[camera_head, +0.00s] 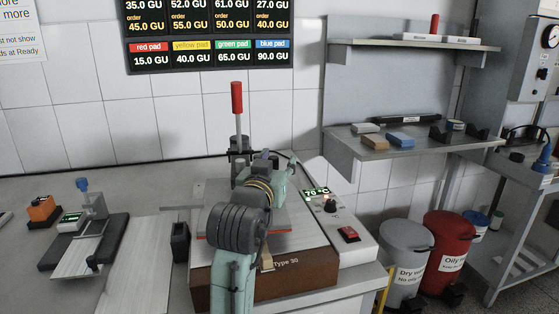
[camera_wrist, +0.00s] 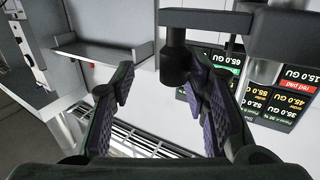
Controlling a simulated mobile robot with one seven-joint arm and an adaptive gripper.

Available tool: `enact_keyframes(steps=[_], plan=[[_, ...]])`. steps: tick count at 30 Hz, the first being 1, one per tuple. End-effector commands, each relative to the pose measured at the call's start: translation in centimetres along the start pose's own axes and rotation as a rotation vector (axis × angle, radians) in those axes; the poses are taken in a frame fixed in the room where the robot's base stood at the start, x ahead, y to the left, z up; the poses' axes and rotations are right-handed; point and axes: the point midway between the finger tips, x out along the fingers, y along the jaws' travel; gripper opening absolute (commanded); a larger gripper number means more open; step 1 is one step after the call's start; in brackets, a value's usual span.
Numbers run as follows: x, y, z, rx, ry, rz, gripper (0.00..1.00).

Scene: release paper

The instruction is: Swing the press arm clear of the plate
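The press stands on the bench in the head view, with a brown base (camera_head: 215,287) labelled Type and a flat plate (camera_head: 290,238) on top. A red-tipped upright handle (camera_head: 237,98) rises behind my arm from dark press parts (camera_head: 238,152). My own arm covers much of the plate and most of the press arm. My gripper (camera_wrist: 160,80) is open in the wrist view, its purple-padded fingers apart. A dark cylinder (camera_wrist: 174,62) hanging from a dark bar (camera_wrist: 205,19), seemingly press parts, shows around the fingertips; I cannot tell whether they touch.
A control box with a 70 °C display (camera_head: 317,193) and red switch (camera_head: 348,234) sits right of the plate. A small device with a blue knob (camera_head: 82,184) stands left. Shelves (camera_head: 410,146) and a red bin (camera_head: 446,245) are at right.

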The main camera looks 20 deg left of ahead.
Motion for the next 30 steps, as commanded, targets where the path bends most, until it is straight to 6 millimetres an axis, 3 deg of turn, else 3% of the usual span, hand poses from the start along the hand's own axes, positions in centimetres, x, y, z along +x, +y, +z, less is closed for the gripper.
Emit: enact_keyframes(steps=[30], plan=[[-7.2, -0.6, 0.0, 0.000, 0.000, -0.001, 0.41]])
